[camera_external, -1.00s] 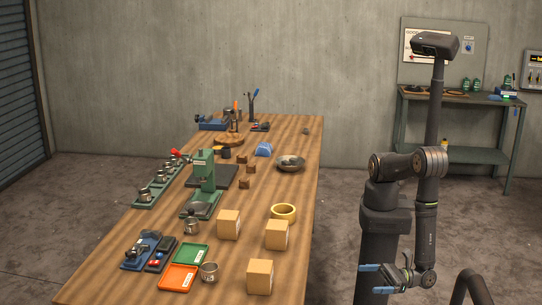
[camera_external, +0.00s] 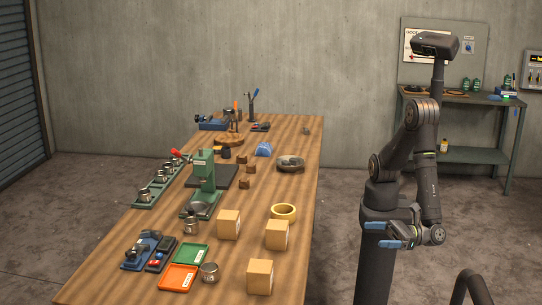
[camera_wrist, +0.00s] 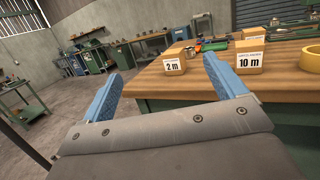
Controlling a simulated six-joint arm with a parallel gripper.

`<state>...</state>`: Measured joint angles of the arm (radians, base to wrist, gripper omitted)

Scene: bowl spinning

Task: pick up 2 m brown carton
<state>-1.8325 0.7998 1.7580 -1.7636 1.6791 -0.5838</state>
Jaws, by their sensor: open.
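The 2 m brown carton (camera_wrist: 174,66) stands upright on the wooden table in the wrist view, its white label facing me. By its place beside the others it matches the nearest carton (camera_external: 260,277) in the external view. My gripper (camera_external: 384,236) is beside the table's right edge, well apart from the carton. In the wrist view, my gripper (camera_wrist: 164,72) has its two blue fingers spread with nothing between them, and the carton shows beyond them.
The 10 m carton (camera_wrist: 249,58) stands right of the 2 m one; a third carton (camera_external: 228,225) is farther left. A yellow tape roll (camera_external: 284,212), a metal cup (camera_external: 209,272) and an orange tray (camera_external: 180,278) are nearby. The table edge (camera_wrist: 190,90) lies between me and the carton.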

